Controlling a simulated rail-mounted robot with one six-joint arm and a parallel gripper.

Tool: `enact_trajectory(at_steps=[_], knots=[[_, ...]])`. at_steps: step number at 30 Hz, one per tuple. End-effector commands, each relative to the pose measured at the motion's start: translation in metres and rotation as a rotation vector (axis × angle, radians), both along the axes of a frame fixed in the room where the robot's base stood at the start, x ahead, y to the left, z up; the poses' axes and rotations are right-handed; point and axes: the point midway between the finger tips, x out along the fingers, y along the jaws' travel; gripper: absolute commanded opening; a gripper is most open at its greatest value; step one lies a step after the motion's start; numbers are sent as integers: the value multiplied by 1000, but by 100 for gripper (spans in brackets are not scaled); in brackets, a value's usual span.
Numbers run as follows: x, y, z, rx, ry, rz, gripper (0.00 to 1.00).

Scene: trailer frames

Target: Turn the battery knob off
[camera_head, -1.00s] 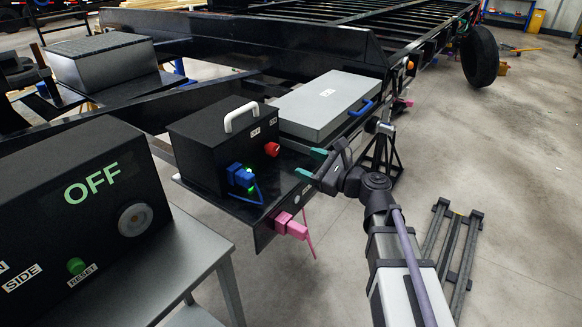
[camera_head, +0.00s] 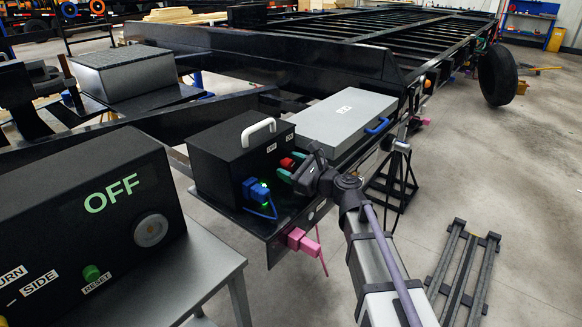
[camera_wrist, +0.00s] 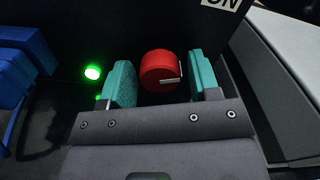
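The black battery box (camera_head: 240,160) with a white handle stands on the trailer's front shelf. Its red knob (camera_head: 288,163) is on the face toward my arm. In the wrist view the red knob (camera_wrist: 162,71) shows a white mark pointing right, below a partly cut "ON" label (camera_wrist: 222,3). My gripper (camera_head: 290,170) is at that face. In the wrist view its teal fingers (camera_wrist: 160,83) are open, one on each side of the knob, with gaps visible. How far the fingertips reach along the knob is hard to tell.
A blue plug (camera_head: 257,191) and a green light (camera_wrist: 92,72) sit left of the knob. A grey box (camera_head: 343,128) with a blue handle stands right of the battery box. A pink connector (camera_head: 301,240) hangs below. A panel reading "OFF" (camera_head: 112,194) stands at left.

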Motion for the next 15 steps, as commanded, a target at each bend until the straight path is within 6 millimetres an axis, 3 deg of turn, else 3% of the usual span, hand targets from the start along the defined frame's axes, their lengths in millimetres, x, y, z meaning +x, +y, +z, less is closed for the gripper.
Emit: enact_trajectory(at_steps=[2, 12, 15], knots=[[0, 0, 0, 0, 0, 0, 49], [0, 0, 0, 0, 0, 0, 16], [0, 0, 0, -1, -1, 0, 15]])
